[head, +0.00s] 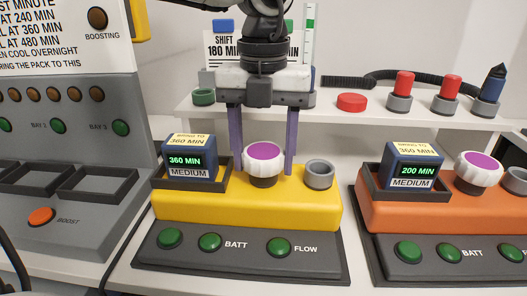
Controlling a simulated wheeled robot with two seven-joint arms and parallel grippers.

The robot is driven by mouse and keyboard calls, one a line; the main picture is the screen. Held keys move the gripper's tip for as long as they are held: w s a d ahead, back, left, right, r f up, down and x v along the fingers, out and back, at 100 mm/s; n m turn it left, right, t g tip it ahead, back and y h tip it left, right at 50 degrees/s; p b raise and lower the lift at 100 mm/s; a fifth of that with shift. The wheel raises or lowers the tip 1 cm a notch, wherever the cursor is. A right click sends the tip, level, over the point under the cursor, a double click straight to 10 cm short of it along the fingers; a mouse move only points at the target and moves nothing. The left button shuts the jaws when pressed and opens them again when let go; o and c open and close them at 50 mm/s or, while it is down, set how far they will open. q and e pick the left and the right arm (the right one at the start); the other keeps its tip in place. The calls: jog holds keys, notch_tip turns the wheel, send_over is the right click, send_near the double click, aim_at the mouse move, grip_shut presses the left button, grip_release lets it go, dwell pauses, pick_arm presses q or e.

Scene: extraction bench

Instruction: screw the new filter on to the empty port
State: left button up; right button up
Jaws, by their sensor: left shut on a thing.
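A white ribbed filter with a purple top (264,153) is at the left port position on the yellow unit (180,207), with a dark part below it. My left gripper (263,172) comes down from above, its purple fingers on either side of the filter, shut on it. I cannot tell how far the filter is screwed in. An empty grey port (319,174) stands to its right on the same unit. A similar white filter with a purple top (478,168) is on the orange unit (400,213), with another grey port (515,181) beside it. My right gripper is not in view.
A blue pack reading 360 MIN (189,160) sits at the yellow unit's left; one reading 200 MIN (413,168) is on the orange unit. A grey charging panel (80,150) stands left. Behind, a shelf holds red-capped pieces (403,84), a blue pointed piece (491,86) and a red disc (352,102).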

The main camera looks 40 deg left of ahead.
pick_arm(q)
jog(key=m, duration=0.3)
jog(key=shift+r+p, duration=0.1)
jog(key=shift+p, duration=0.3)
jog(key=shift+m, duration=1.1)
jog(key=m+p, duration=0.1)
jog(key=m, duration=0.2)
jog(key=m+p, duration=0.1)
jog(key=m, duration=0.2)
jog(key=m+p, duration=0.1)
jog(key=m, duration=0.7)
jog(key=shift+p, duration=0.35)
jog(key=shift+m, duration=1)
jog(key=o, duration=1.2)
